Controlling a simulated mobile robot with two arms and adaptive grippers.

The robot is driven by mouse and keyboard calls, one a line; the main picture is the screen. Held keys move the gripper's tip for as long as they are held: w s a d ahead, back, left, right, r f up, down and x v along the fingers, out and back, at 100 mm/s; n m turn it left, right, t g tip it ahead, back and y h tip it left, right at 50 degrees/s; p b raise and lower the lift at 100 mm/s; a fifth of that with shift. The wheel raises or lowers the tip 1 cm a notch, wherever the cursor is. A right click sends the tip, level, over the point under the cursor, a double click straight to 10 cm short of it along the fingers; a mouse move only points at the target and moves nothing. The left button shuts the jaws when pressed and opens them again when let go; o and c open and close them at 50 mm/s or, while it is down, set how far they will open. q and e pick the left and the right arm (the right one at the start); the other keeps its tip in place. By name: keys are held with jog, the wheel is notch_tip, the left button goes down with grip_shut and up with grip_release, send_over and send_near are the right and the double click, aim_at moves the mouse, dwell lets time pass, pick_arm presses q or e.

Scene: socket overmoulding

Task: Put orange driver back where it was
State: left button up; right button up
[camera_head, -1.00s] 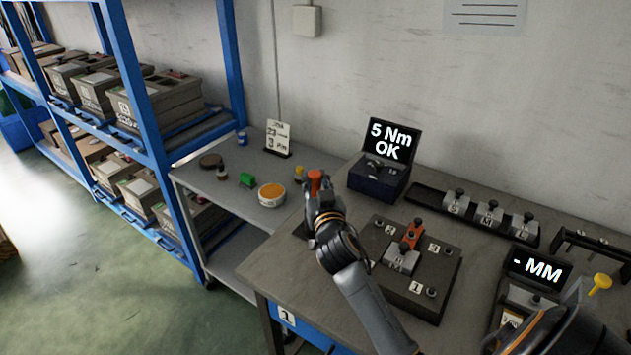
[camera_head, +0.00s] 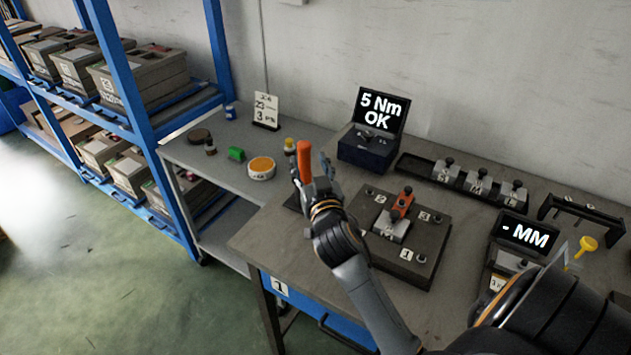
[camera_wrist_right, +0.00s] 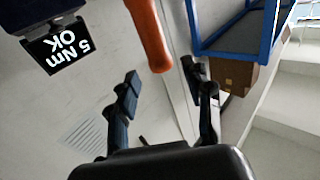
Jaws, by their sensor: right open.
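The orange driver (camera_head: 304,162) stands upright at the left end of the workbench, its lower part hidden behind my right gripper. In the right wrist view, the orange handle (camera_wrist_right: 149,32) reaches down from the top to near the gap between the two spread fingertips (camera_wrist_right: 160,78). I cannot tell whether a finger touches it. A dark base shows low beside the driver, but how the driver sits in it is hidden. My left gripper is not in view.
A torque display (camera_head: 378,113) reading "5 Nm OK" stands behind. A dark fixture plate (camera_head: 428,240) with a red-levered clamp (camera_head: 402,203) lies right of the gripper. A yellow-handled tool (camera_head: 587,243) is at right.

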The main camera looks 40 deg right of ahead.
jog(key=v, duration=0.7)
jog(key=shift+b, duration=0.45)
jog(key=shift+d, duration=0.1)
